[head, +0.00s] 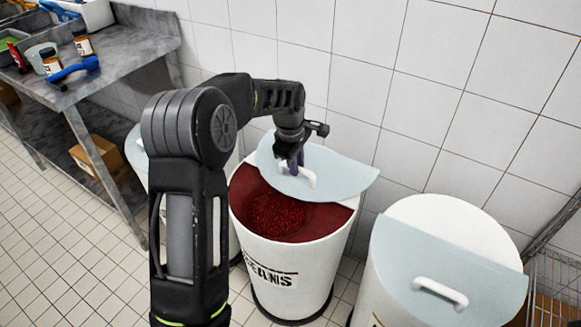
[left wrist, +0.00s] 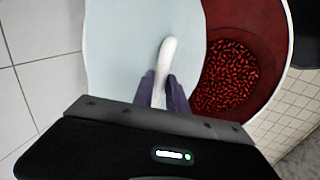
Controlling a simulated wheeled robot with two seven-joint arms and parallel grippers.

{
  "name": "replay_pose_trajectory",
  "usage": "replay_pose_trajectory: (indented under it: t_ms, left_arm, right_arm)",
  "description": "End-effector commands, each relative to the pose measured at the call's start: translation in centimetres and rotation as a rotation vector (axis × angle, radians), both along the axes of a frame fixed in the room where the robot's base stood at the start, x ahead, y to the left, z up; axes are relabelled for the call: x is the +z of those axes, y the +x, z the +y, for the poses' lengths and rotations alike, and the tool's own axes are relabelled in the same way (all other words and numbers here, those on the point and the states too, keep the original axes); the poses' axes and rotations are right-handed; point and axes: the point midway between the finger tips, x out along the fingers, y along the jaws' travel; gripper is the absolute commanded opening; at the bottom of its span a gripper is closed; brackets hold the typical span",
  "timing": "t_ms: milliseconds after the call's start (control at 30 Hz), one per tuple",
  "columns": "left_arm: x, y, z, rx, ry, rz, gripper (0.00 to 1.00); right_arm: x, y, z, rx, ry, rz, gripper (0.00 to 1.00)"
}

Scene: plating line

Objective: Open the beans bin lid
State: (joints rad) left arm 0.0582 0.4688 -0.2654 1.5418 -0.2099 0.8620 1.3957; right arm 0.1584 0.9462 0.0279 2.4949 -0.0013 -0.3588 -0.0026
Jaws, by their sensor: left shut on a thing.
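The beans bin (head: 290,262) is a white round bin with its label partly hidden by my left arm. Its pale blue lid (head: 335,181) lies over the back part of the bin, and the front is uncovered. Red beans (head: 275,215) show inside; they also show in the left wrist view (left wrist: 228,78). My left gripper (head: 292,166) is shut on the white lid handle (head: 308,177). In the left wrist view the gripper's fingers (left wrist: 163,92) sit on both sides of the handle (left wrist: 167,55). My right gripper is not in view.
A second white bin (head: 395,295) with a pale blue lid (head: 440,265) stands at right. Another bin (head: 137,150) is partly hidden behind my arm. A metal table (head: 125,55) with jars stands at left. A tiled wall (head: 350,60) is close behind the bins.

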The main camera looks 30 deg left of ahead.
Motion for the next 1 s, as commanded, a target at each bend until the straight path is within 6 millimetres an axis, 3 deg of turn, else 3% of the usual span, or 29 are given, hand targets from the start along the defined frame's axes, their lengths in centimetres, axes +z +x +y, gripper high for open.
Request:
replay_pose_trajectory:
  t_ms: [433,467,700,1000]
  left_arm:
    - [0.01,0.50,0.06,0.001,0.000,-0.001,0.00]
    - [0.01,0.50,0.06,0.001,0.000,-0.001,0.20]
    - [-0.02,0.46,0.04,0.001,0.000,0.000,0.40]
    - [0.18,0.43,0.03,0.000,0.000,-0.001,0.40]
  right_arm:
    - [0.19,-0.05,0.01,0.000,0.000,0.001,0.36]
    - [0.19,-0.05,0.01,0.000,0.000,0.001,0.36]
    - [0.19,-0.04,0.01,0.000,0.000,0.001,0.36]
    - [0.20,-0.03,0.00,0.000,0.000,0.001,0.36]
